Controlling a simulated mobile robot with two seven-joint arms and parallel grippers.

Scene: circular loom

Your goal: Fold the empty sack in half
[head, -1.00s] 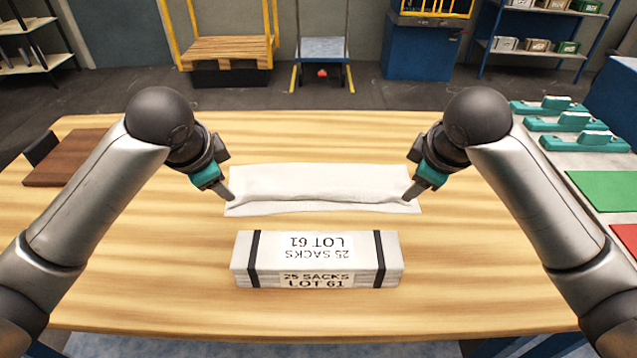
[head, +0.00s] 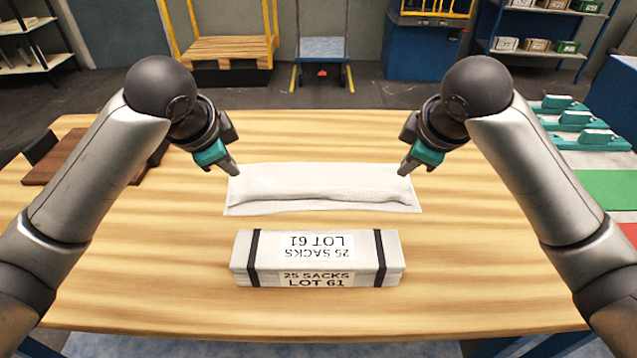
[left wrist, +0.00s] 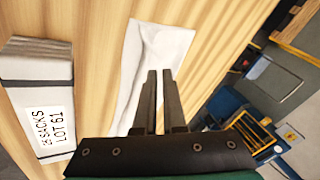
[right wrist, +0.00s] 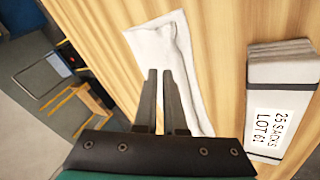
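The white sack (head: 320,183) lies on the table as a long, wide strip. A rounded, raised ridge runs along its near side, and a thin flat strip shows in front of that ridge. It also shows in the left wrist view (left wrist: 152,55) and the right wrist view (right wrist: 165,45). My left gripper (head: 236,172) is slightly open and empty, above the sack's left end. My right gripper (head: 402,173) is slightly open and empty, above its right end. In both wrist views the fingers stand a small gap apart with nothing between them.
A strapped bundle (head: 315,260) labelled 25 SACKS LOT 61 lies just in front of the sack. A brown board (head: 55,165) is at the table's left. Teal-handled tools (head: 575,120) and a green panel (head: 610,188) are on the right. Table beyond the sack is clear.

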